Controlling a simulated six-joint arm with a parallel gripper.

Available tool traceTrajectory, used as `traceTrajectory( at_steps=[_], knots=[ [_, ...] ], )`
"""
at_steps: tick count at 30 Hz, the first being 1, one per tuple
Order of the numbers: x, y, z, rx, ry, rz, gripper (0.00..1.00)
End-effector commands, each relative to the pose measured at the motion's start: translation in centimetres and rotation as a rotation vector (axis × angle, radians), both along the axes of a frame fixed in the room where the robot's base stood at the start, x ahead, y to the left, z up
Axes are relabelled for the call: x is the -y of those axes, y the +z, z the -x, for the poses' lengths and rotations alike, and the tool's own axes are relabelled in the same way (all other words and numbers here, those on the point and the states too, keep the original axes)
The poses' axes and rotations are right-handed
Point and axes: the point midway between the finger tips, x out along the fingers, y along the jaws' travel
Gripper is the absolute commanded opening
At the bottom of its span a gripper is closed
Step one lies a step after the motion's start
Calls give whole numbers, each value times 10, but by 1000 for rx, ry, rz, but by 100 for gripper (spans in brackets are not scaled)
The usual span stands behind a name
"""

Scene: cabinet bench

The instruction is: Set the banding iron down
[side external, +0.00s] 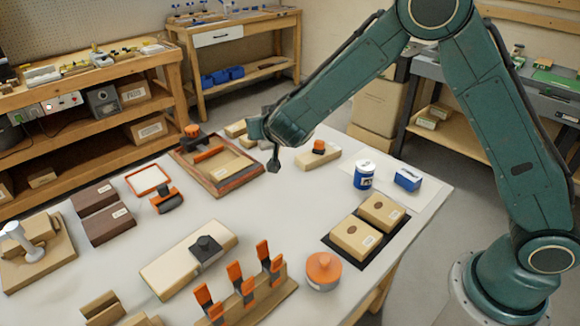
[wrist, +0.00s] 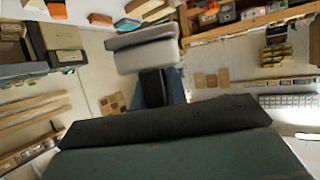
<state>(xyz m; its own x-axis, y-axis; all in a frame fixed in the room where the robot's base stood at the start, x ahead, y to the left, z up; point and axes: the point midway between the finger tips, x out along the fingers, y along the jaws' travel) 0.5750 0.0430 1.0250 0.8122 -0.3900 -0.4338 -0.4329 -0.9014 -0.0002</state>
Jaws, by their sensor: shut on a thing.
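The gripper and iron appear to be off the bench top (side external: 320,205).
A wooden block with an orange knob (side external: 319,156), a blue tin (side external: 364,175) and a blue box (side external: 407,179) stand to the right. Orange clamps (side external: 237,277) stand at the front. The bench middle is clear.

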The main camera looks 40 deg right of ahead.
Motion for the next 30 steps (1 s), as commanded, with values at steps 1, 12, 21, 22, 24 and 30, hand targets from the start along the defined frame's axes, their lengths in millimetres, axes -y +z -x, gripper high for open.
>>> traceTrajectory(
  at_steps=[1, 12, 21, 22, 24, 30],
  knots=[
    [-4, 3, 0, 3, 21, 0, 0],
    [-11, 0, -1, 3, 58, 1, 0],
    [-11, -36, -1, -2, 56, 4, 0],
    [-11, -41, -1, -1, 56, 3, 0],
    [-11, -52, -1, -2, 57, 3, 0],
    [-11, -84, 0, -2, 56, 4, 0]
  ],
)
